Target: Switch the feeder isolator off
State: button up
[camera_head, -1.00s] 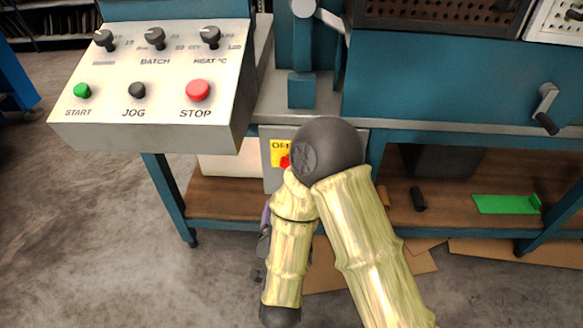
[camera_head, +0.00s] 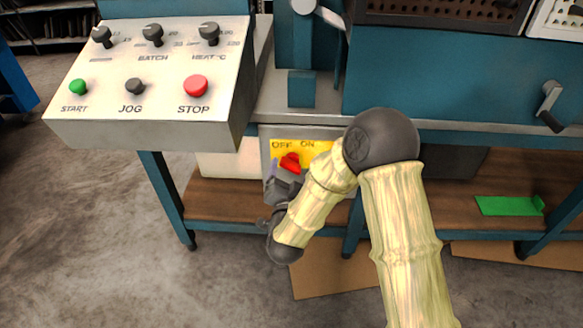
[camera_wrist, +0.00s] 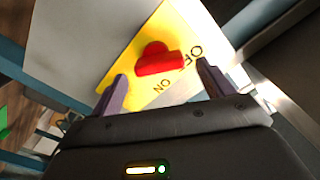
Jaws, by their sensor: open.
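The feeder isolator is a grey box (camera_head: 265,150) under the bench, with a yellow plate (camera_head: 318,152) lettered OFF on the left and ON on the right. Its red handle (camera_head: 290,161) shows just above my gripper (camera_head: 287,178), which hides part of it. In the wrist view the red handle (camera_wrist: 160,62) lies ahead of and between the two purple fingertips (camera_wrist: 162,72), and one end of its bar is close to the OFF lettering. My gripper is open. I see no contact with the handle. Its exact setting is hard to tell.
The control panel (camera_head: 150,90) with knobs and buttons overhangs at the upper left. The bench edge (camera_head: 300,115) runs above the isolator. A wooden shelf (camera_head: 480,215) and a green piece (camera_head: 508,205) are lower right. Flat cardboard (camera_head: 335,278) lies on the floor.

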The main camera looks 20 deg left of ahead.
aim_at(290, 169)
jog(key=shift+b+x, duration=0.35)
jog(key=shift+x, duration=1.55)
jog(key=c, duration=1)
jog(key=shift+a+n, duration=0.1)
jog(key=shift+n, duration=0.3)
jog(key=n+p, duration=0.1)
jog(key=n, duration=0.2)
jog(key=shift+s+a+p, duration=0.1)
jog(key=shift+p, duration=0.3)
jog(key=shift+f+n+p, duration=0.1)
jog(key=shift+n+p, duration=0.5)
jog(key=shift+n, duration=0.9)
